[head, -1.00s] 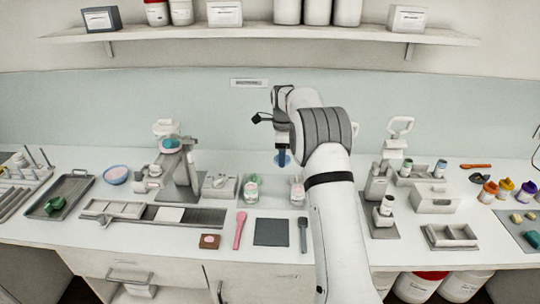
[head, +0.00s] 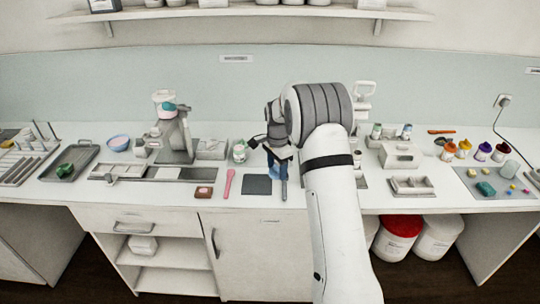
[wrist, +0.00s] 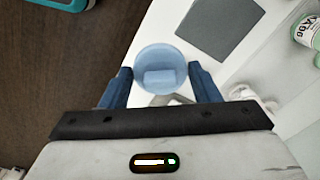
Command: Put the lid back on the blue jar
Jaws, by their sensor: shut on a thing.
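My gripper (wrist: 161,84) is shut on a pale blue round lid (wrist: 160,56) with a block-shaped knob, held between its two blue fingers in the wrist view. In the head view my gripper (head: 279,172) is over the counter's front part, close to the dark square mat (head: 257,185). The lid cannot be made out there. I cannot pick out a blue jar for certain in either view. A glass jar with a green label (head: 239,152) stands left of my gripper and also shows at the wrist view's right edge (wrist: 308,30). My arm and gripper hide the counter behind them.
A pink spatula (head: 229,183) lies left of the mat, and a grey one (head: 284,189) lies right of it. Small colourful jars (head: 482,151) stand at the right. The counter's front edge is close below my gripper.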

